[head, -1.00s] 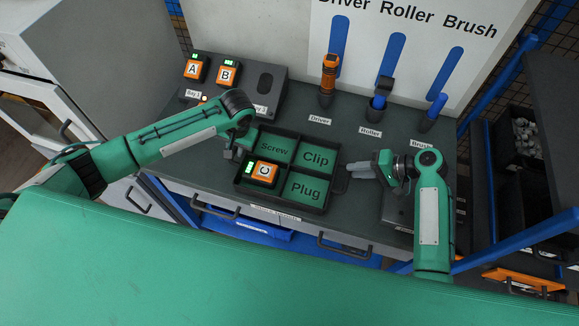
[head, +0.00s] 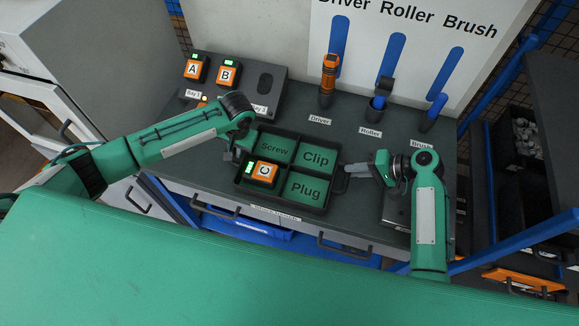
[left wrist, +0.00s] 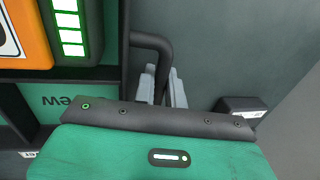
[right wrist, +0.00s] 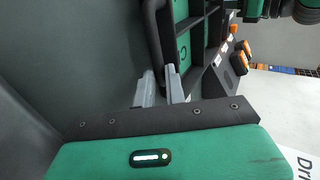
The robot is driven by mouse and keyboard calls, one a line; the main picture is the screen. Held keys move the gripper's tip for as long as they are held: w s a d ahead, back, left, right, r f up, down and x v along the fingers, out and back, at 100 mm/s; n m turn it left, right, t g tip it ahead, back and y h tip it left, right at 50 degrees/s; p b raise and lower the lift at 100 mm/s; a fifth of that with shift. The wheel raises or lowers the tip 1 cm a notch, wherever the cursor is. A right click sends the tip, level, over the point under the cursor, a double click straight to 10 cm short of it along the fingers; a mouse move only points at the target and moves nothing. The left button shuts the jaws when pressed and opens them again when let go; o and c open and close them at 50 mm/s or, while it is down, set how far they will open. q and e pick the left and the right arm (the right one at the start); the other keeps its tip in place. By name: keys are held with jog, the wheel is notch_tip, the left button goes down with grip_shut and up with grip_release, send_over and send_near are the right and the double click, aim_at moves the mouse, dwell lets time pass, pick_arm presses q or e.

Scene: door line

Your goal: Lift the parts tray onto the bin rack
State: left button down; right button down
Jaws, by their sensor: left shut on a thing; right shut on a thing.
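The parts tray (head: 334,162) is dark, with green compartments labelled Screw, Clip and Plug. An orange battery C (head: 264,173) sits in its front left compartment. My left gripper (head: 236,155) is shut on the tray's left handle; the left wrist view shows the fingers (left wrist: 162,88) on the dark handle (left wrist: 150,40). My right gripper (head: 350,169) is shut on the right handle; the right wrist view shows its fingers (right wrist: 160,88) on that handle (right wrist: 152,35). The tray looks level, at or just above the worktop. The likely bin rack (head: 489,185) stands at the right, blue-framed.
The dark worktop (head: 300,110) has a charger with batteries A (head: 193,70) and B (head: 226,74) at back left. A driver (head: 328,75), roller (head: 379,98) and brush (head: 435,108) stand at the back. A bin of grey parts (head: 524,135) is at the right.

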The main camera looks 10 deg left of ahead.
pick_arm(q)
jog(key=shift+r, duration=0.2)
pick_arm(e)
jog(key=shift+r, duration=0.2)
